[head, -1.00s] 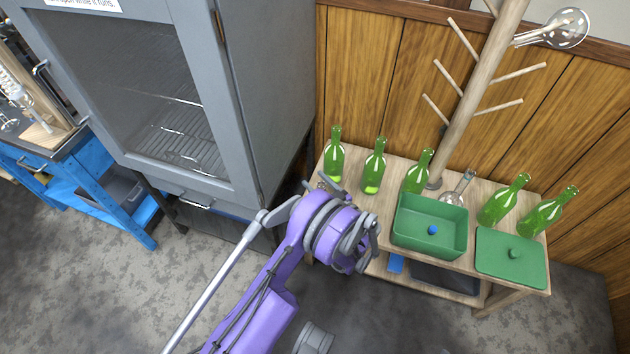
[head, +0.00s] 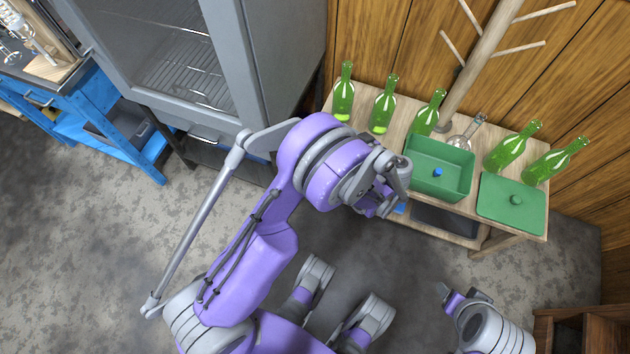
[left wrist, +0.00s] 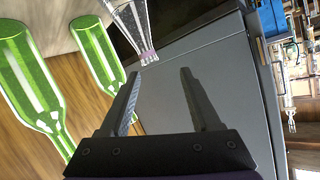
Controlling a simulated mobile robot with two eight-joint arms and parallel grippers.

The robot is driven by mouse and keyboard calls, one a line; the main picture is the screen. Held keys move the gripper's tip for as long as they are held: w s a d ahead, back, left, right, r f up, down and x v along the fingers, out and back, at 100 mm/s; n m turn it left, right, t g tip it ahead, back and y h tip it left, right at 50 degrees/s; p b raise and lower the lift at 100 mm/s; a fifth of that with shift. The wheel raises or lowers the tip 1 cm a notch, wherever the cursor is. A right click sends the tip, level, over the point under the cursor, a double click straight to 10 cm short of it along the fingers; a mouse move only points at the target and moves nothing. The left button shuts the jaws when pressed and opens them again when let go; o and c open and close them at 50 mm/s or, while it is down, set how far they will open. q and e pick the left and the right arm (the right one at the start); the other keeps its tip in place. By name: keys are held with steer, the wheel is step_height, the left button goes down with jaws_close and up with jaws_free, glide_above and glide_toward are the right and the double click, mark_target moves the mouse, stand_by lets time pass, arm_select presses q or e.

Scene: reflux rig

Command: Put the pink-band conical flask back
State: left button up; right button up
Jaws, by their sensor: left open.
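My left gripper is open and empty in the left wrist view (left wrist: 158,76), its two dark fingers apart. A clear glass vessel with a faint pinkish tint (left wrist: 138,28) stands just beyond the fingertips at the top of that view, cut off by the edge.
Several green bottles (head: 384,108) stand along the table, two of them close to my left gripper in the wrist view (left wrist: 97,50). A green box (head: 440,185), its lid (head: 512,200) and a clear round flask (head: 466,132) share the table. A grey cabinet (head: 275,60) is at left.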

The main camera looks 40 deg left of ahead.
arm_select(q)
steer(key=s+r+m+g+h, duration=0.1)
steer(key=s+r+m+h, duration=0.55)
steer(key=s, duration=0.35)
steer(key=s+d+r+m+h, duration=0.1)
steer(key=s+d+m+h, duration=0.1)
steer(key=s, duration=0.5)
steer(key=s+d+r+m+t+h, duration=0.1)
steer(key=s+d+m+h, duration=0.1)
steer(key=s+d+h, duration=0.3)
steer(key=s, duration=0.3)
steer(key=shift+d+r, duration=0.25)
steer(key=shift+d, duration=0.15)
